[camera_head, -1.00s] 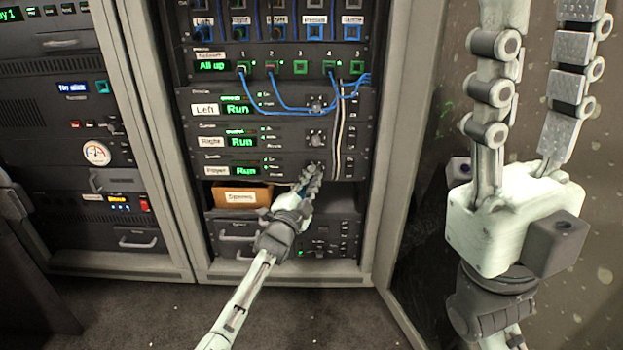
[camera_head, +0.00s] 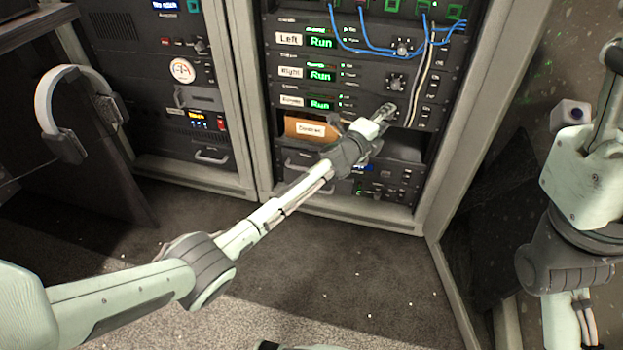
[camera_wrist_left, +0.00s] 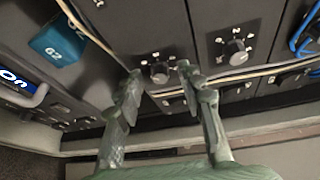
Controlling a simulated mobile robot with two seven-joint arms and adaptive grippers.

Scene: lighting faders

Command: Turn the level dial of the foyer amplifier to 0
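The foyer amplifier (camera_head: 320,105) is the lowest of three similar units in the rack. Its small label reads like "Foyer", and its display reads "Run". In the head view my left gripper (camera_head: 388,112) is at its right part and covers the dial. In the left wrist view a dark round dial (camera_wrist_left: 159,72) sits between the two fingertips of the open left gripper (camera_wrist_left: 158,71). A gap shows on both sides of it. I cannot read where its pointer stands.
The amplifier above has a similar dial (camera_head: 397,82), also in the left wrist view (camera_wrist_left: 238,50). Blue cables (camera_head: 372,48) and pale cables (camera_head: 423,75) hang close by. An orange-brown labelled box (camera_head: 311,130) sits below. Headphones (camera_head: 70,100) hang at left. The carpet is clear.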

